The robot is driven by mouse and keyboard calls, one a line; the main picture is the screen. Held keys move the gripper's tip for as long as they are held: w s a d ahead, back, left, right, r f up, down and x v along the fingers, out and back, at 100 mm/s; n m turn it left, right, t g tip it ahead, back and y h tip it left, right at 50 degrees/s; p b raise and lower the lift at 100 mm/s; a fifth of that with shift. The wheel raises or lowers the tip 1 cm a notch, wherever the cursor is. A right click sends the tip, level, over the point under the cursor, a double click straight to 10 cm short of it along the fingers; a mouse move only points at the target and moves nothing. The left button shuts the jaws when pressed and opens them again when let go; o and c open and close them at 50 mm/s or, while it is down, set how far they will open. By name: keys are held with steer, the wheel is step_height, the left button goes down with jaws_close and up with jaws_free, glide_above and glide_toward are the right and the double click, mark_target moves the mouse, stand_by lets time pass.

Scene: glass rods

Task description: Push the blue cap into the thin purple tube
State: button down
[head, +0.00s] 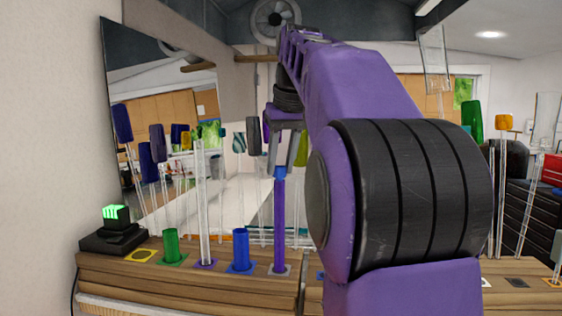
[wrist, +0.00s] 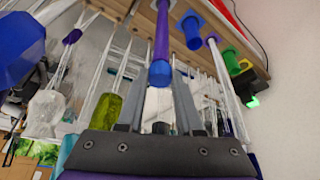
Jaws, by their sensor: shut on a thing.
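The thin purple tube (head: 279,225) stands upright on a grey square on the wooden bench. The blue cap (head: 280,172) is at the tube's top end, in line with it. My gripper (head: 281,168) is above the tube, pointing down, with its fingers shut on the blue cap. In the wrist view, the blue cap (wrist: 160,73) sits between the fingertips (wrist: 161,76), and the purple tube (wrist: 162,35) runs away from it toward the bench. I cannot tell how deep the cap sits in the tube. My arm hides the space right of the tube in the head view.
A short blue tube (head: 240,250), a clear tube (head: 204,205) and a short green tube (head: 171,246) stand close left. A black device (head: 115,235) with green light is at the bench's left end. A mirror (head: 150,100) stands behind. Capped glass rods (head: 500,190) stand right.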

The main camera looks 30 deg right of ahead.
steer(key=shift+f, duration=0.4)
steer(key=c, duration=0.8)
jaws_free()
steer(key=shift+c, duration=0.2)
steer(key=shift+r, duration=0.1)
steer(key=shift+v, duration=1.25)
steer(key=v, duration=0.8)
steer(key=shift+r, duration=0.15)
